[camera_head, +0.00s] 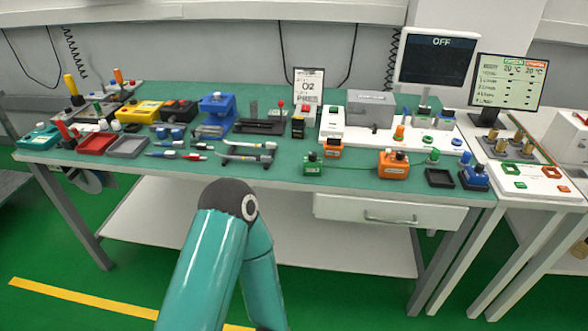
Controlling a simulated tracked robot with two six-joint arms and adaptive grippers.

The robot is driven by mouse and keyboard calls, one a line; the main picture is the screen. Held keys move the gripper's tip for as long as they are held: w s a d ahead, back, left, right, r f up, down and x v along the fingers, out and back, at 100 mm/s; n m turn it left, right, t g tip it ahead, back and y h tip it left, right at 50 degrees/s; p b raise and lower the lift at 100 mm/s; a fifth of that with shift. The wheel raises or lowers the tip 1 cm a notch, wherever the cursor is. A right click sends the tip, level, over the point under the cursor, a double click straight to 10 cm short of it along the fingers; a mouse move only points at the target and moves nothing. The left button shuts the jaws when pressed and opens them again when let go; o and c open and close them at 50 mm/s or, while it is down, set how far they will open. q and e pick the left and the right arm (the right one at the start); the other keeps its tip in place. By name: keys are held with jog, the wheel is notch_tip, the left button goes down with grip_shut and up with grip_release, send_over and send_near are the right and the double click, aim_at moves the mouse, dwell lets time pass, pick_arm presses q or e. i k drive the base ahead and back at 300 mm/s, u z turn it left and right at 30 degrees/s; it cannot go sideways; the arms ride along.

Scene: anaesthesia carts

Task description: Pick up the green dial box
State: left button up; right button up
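A small green box with a dark knob on top, the green dial box (314,168), stands upright near the front edge of the green-topped table (275,181), right of the middle. An orange box (333,152) stands close behind it to the right. Neither of my grippers shows in this view. Only teal links of one of my arms, with a dark elbow joint, rise from the bottom, in front of the table and left of the green box. The arm's outer end is hidden or out of view.
A larger orange dial box (393,167) stands to the right, then a black tray (439,179) and a blue box (474,180). Grey clamp-like tools (247,152) lie left of the green box. A drawer (388,214) hangs below. The tabletop just left of the green box is clear.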

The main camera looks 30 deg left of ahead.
aim_at(310, 168)
jog(key=u, duration=0.3)
jog(key=i, duration=0.85)
jog(key=u, duration=0.05)
